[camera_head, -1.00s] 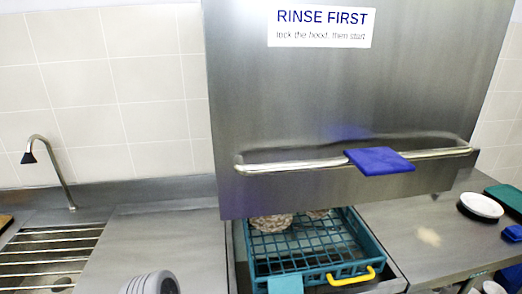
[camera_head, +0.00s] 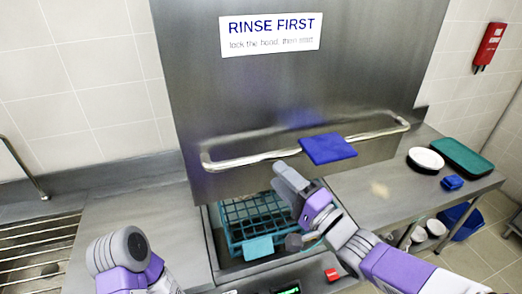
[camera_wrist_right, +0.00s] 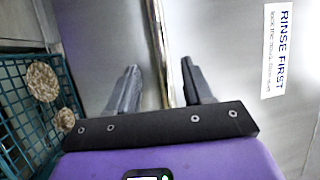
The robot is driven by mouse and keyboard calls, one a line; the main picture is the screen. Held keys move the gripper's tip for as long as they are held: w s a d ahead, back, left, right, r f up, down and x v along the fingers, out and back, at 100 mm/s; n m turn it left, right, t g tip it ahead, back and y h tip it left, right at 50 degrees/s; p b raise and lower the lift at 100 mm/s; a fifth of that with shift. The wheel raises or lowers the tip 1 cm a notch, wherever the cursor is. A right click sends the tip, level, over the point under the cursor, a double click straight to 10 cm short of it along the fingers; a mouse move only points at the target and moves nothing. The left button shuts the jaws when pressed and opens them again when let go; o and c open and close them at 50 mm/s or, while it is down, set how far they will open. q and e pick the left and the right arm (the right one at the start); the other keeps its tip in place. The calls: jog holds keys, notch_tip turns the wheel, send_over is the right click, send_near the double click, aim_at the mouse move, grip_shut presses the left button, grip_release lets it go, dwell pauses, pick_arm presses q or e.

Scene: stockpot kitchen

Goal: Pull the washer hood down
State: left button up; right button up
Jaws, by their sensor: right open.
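The washer hood (camera_head: 290,95) is a big brushed-steel box front, standing raised above a teal dish rack (camera_head: 250,215). Its long handle bar (camera_head: 240,161) runs across the lower front, with a blue cloth (camera_head: 328,149) hanging over it right of the middle. My right gripper (camera_head: 287,178) is just below and in front of the bar, left of the cloth. In the right wrist view the bar (camera_wrist_right: 160,45) runs between its two spread fingers (camera_wrist_right: 160,90), with no grip on it. My left arm shows at the lower left, but its gripper is out of view.
Patterned plates (camera_wrist_right: 42,82) stand in the rack under the hood. A slatted sink (camera_head: 35,250) is at the left. A red box (camera_head: 489,45) hangs on the wall.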

aim_at(264, 162)
jog(key=shift+w+a+r, duration=0.2)
jog(key=shift+a+r, duration=0.05)
jog(key=shift+a, duration=0.05)
jog(key=p+x, duration=0.1)
jog(key=x, duration=0.5)
jog(key=shift+w+a, duration=0.15)
jog(key=shift+w, duration=0.25)
grip_shut()
